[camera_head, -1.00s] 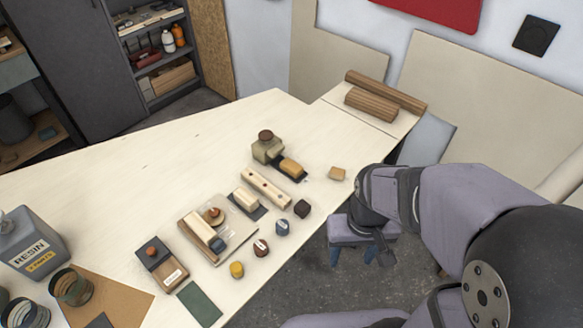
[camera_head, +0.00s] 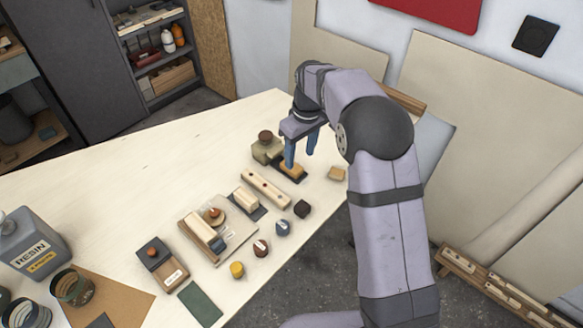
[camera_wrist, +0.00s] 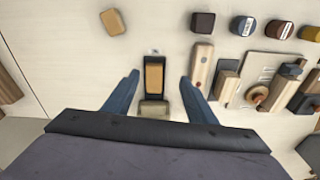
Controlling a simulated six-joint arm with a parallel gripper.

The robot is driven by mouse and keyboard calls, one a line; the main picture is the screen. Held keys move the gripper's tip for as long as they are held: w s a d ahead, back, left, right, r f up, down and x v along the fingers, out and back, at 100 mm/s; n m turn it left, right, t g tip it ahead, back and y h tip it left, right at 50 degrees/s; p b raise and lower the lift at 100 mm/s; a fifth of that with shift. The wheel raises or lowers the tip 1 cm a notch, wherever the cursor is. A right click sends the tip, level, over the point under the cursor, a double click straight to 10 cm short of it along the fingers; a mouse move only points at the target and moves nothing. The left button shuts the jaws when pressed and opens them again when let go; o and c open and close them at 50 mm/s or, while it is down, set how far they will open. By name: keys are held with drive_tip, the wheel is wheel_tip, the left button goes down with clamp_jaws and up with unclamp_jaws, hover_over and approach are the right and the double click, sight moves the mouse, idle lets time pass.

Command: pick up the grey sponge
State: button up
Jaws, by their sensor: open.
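I cannot clearly make out a grey sponge. A yellow-orange block (camera_head: 293,169) lies on a small dark tray; it also shows in the wrist view (camera_wrist: 154,77). A grey-green jar-like object (camera_head: 264,151) with a brown knob stands beside it at the tray's far end. My gripper (camera_head: 300,160) points down over this area. Its blue fingers are apart and empty. In the wrist view my gripper (camera_wrist: 160,77) has one finger either side of the tray. Whether the fingers reach the block's height is hard to tell.
A tan block (camera_head: 337,174) lies near the table edge. A pale wooden bar with holes (camera_head: 266,188), a dark block (camera_head: 301,208) and several small coloured pieces lie nearer. A resin can (camera_head: 35,245) stands far left. The table's back left is clear.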

drive_tip(key=shift+n, duration=0.7)
drive_tip(key=w+a, duration=0.1)
drive_tip(key=w+a+f, duration=0.1)
drive_tip(key=w, duration=0.1)
drive_tip(key=shift+w+a, duration=0.1)
drive_tip(key=shift+w, duration=0.05)
drive_tip(key=shift+f+p, duration=0.55)
drive_tip(key=shift+f, duration=0.45)
drive_tip(key=shift+f+p, duration=0.6)
drive_tip(key=shift+p, duration=0.1)
drive_tip(key=shift+w+f+p, duration=0.15)
drive_tip(key=shift+f+p, duration=0.35)
drive_tip(key=shift+f, duration=0.5)
drive_tip(key=shift+w+f+p, duration=0.1)
drive_tip(key=shift+f+p, duration=0.35)
drive_tip(key=shift+f, duration=0.55)
drive_tip(key=shift+c, duration=0.7)
drive_tip(key=c, duration=1)
